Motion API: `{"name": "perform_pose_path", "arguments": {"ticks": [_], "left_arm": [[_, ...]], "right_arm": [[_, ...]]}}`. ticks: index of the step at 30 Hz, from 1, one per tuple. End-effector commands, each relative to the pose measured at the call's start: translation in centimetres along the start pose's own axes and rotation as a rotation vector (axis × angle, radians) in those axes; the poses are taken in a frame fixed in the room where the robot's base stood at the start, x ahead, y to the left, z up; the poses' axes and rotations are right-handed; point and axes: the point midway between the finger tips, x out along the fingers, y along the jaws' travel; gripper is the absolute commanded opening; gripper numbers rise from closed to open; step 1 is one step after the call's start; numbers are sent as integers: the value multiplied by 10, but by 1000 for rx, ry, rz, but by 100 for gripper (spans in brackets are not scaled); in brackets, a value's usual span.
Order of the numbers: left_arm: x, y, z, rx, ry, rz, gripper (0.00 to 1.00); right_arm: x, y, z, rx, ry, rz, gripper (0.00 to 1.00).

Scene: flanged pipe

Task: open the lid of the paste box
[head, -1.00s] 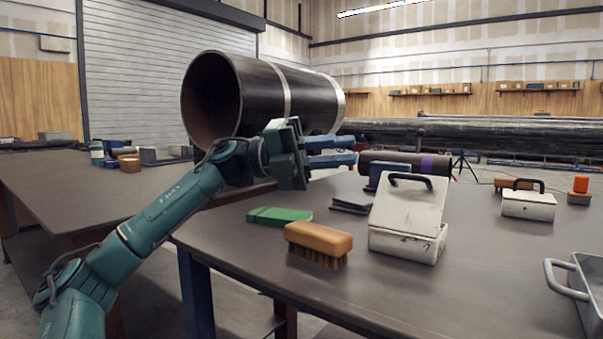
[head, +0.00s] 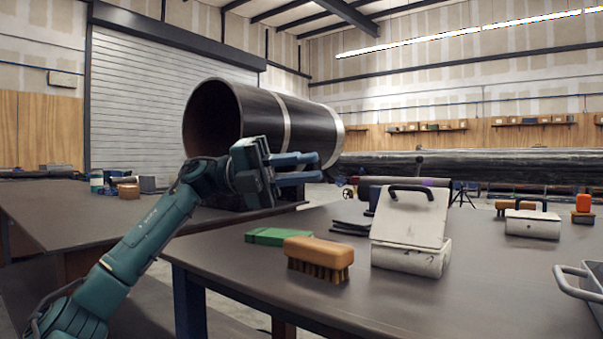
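A white box (head: 412,259) with scuffed sides stands near the front middle of the table. Its white lid (head: 410,221) is raised and leans back, with a black handle (head: 411,189) at its top edge. My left gripper (head: 305,168) is to the left of the lid, in the air, with its fingers pointing right. The fingers are apart with nothing between them, and the gripper touches neither lid nor box. A second white box (head: 532,225) with a black handle sits farther right with its lid down. My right gripper is not in view.
On the table (head: 450,300) are an orange-brown brush (head: 318,256), a green block (head: 278,236), dark flat pieces (head: 350,226) and a metal tray (head: 573,283) at the right edge. A large dark pipe (head: 265,122) stands behind my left arm.

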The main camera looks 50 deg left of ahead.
Motion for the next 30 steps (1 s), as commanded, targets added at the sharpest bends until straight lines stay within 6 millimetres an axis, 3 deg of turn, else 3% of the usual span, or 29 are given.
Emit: {"name": "perform_pose_path", "arguments": {"ticks": [10,16,23,30], "left_arm": [[0,0,0,0,0,-1,18],[7,-3,4,78,19,39,2],[39,10,10,527,207,230,0],[76,25,6,1093,597,337,0]], "right_arm": [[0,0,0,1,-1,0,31],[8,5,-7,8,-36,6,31],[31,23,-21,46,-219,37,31],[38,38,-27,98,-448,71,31]]}}
